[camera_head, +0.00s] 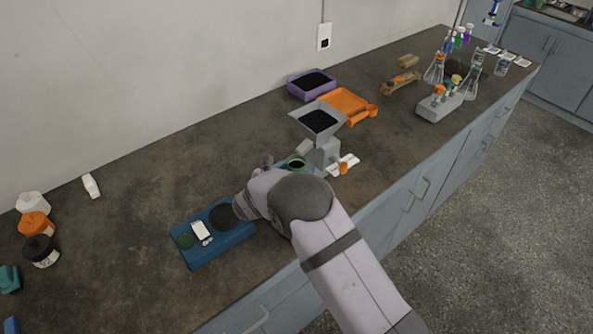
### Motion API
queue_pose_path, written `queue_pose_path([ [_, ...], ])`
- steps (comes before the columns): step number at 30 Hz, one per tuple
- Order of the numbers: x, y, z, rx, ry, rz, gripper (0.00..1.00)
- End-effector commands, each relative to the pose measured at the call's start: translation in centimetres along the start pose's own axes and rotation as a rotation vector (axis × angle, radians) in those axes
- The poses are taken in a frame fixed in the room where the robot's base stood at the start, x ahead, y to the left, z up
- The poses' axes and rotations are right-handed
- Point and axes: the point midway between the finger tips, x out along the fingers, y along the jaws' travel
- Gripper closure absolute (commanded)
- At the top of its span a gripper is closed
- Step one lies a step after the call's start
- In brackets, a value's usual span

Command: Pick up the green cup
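My arm reaches in from the lower right and bends over the bench between the cup and the blue device. My gripper's fingers are hidden behind my own arm, so I cannot see what they touch.
A grey hopper device (323,153) stands right of the cup. Purple (312,97) and orange (345,100) trays stand behind. Jars (36,224) are at far left, glassware at far right.

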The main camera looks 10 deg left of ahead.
Motion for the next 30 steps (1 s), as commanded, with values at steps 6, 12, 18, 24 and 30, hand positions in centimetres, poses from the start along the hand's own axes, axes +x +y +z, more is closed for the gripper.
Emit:
queue_pose_path([
  [6,0.0,0.0,0.1,0.0,-0.001,0.0,0.86],
  [12,0.0,0.0,0.1,0.0,-0.001,0.0,0.86],
  [18,-0.1,0.0,0.3,0.001,-0.001,0.0,0.86],
  [24,-0.5,0.1,1.2,0.003,-0.002,0.002,0.86],
  [30,-3.4,1.5,-0.3,-0.001,-0.002,0.005,0.86],
])
